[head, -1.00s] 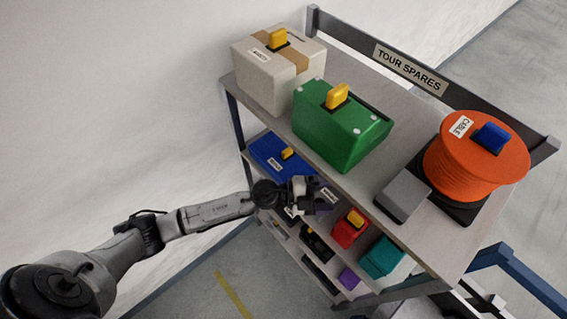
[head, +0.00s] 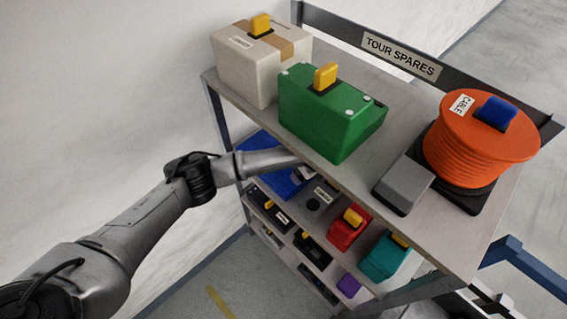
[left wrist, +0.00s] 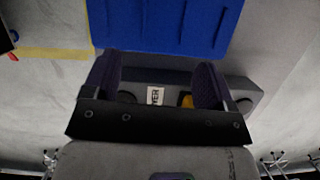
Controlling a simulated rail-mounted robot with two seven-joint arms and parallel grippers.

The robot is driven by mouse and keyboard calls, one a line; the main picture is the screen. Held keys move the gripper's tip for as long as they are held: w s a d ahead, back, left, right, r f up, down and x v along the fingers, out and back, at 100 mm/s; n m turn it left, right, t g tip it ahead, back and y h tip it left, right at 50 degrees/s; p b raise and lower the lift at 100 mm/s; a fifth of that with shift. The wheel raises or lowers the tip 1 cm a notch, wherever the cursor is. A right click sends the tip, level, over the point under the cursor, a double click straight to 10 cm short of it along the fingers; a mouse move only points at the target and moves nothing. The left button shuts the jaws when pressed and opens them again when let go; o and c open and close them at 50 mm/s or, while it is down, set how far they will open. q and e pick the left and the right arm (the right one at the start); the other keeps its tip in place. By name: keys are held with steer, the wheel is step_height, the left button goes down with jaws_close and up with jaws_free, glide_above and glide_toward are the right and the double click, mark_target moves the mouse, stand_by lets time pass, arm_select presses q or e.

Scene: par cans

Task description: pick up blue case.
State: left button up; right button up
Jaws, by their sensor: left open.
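The blue case (head: 285,182) lies on the shelf below the top one, at its left end, partly hidden by my left arm and the top shelf. In the left wrist view the blue case (left wrist: 165,25) fills the top middle, just beyond the fingertips. My left gripper (left wrist: 156,72) is open with nothing held between its fingers. A dark grey item with a white label and a yellow part shows behind the fingers. In the head view my left gripper is mostly hidden under the top shelf edge. My right gripper is not in view.
The top shelf (head: 345,185) carries a cardboard box (head: 245,65), a green case (head: 325,110), a grey block (head: 404,188) and an orange cable reel (head: 480,140). Below are a red item (head: 346,232), a teal item (head: 385,258) and dark items. A wall stands left.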

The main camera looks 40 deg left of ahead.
arm_select(q)
steer(key=shift+w+a+r+y, duration=0.2)
steer(key=shift+a+y, duration=0.1)
steer(key=shift+a, duration=0.15)
steer(key=shift+n, duration=0.4)
steer(key=a, duration=0.4)
steer(key=w+a+p, duration=0.1)
steer(key=a, duration=0.5)
steer(key=shift+w+a, duration=0.3)
steer(key=shift+a, duration=0.1)
steer(key=x, duration=0.2)
steer(key=shift+w+a+f+p, duration=0.1)
steer(key=shift+a+f+p, duration=0.05)
steer(key=shift+a+p, duration=0.25)
steer(key=shift+f, duration=0.2)
steer(key=shift+a+f, duration=0.1)
steer(key=shift+c, duration=0.3)
